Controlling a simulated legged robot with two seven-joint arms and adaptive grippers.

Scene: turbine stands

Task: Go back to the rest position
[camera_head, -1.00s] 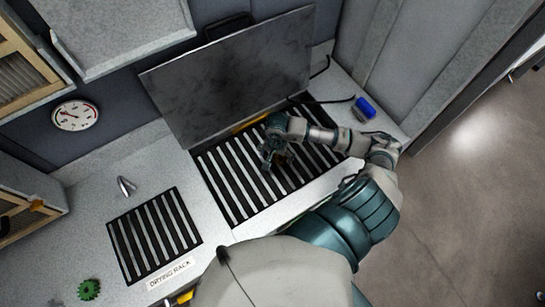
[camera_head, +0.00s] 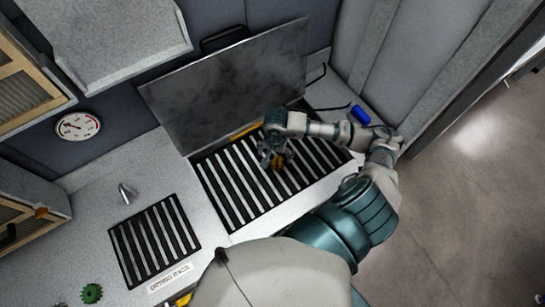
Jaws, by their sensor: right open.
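My right gripper (camera_head: 272,160) hangs over the slatted grate (camera_head: 232,190) under the raised metal lid (camera_head: 230,85). Its fingers are small in the picture and look open. My right arm comes in from the bottom and bends back to the left over the counter. My left gripper is not in view.
A drying rack (camera_head: 155,240) with a label lies at the left, with a green gear (camera_head: 91,293) and a small metal tap-like piece (camera_head: 126,193) near it. A blue object (camera_head: 360,115) lies right of the lid. A gauge (camera_head: 77,126) is on the wall. Floor is open at the right.

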